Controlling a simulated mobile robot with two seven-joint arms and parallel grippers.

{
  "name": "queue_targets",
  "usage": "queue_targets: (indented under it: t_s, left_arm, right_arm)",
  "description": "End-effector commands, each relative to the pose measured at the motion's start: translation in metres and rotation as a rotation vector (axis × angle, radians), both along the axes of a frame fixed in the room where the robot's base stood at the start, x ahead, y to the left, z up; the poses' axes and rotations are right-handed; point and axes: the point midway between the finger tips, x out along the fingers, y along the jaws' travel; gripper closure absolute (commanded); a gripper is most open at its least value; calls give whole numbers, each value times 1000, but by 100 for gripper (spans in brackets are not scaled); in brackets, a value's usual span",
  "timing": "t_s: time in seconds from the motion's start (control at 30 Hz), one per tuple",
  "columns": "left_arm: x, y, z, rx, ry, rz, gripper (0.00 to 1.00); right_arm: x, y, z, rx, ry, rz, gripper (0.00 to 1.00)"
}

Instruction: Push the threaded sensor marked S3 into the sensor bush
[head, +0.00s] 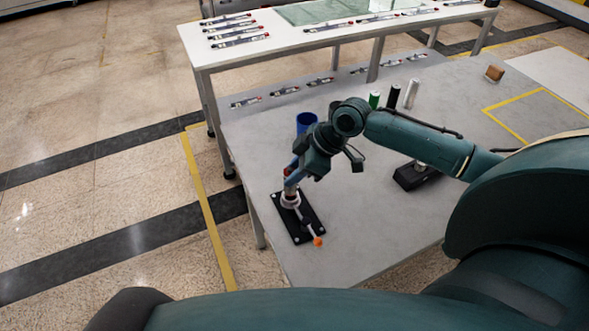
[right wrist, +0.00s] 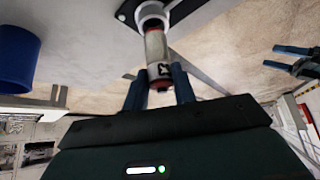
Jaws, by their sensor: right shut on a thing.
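My right gripper (head: 291,181) points down at the near left of the grey table, shut on the threaded sensor. In the right wrist view the sensor (right wrist: 158,55) is a pale cylinder with a dark mark and a red end, between the blue fingers (right wrist: 160,88). The mark is too blurred to read surely. The sensor's far end meets the pale ring of the sensor bush (right wrist: 150,12); how deep it sits I cannot tell. The bush (head: 290,200) stands on a black plate (head: 305,226). My left gripper (right wrist: 288,57) appears open and empty in the right wrist view, away from the bush.
A lever with an orange knob (head: 318,241) is on the plate. A blue cup (head: 305,122) stands behind my gripper. Green (head: 374,99), black (head: 393,96) and white (head: 411,93) cylinders stand farther back. A black block (head: 413,177) lies to the right. The table's left edge is close.

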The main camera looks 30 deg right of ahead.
Motion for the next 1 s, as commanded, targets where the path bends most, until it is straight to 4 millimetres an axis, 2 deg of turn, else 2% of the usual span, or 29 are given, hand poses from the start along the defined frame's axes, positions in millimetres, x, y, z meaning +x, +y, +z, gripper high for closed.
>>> queue_targets:
  t_s: [0.2, 1.0]
  left_arm:
    - [-1, -2, 6, -7, 3, 4, 22]
    - [-1, -2, 1, -4, 2, 2, 22]
  right_arm:
    - [0, 0, 1, 1, 0, 1, 99]
    - [0, 0, -11, 1, -1, 0, 99]
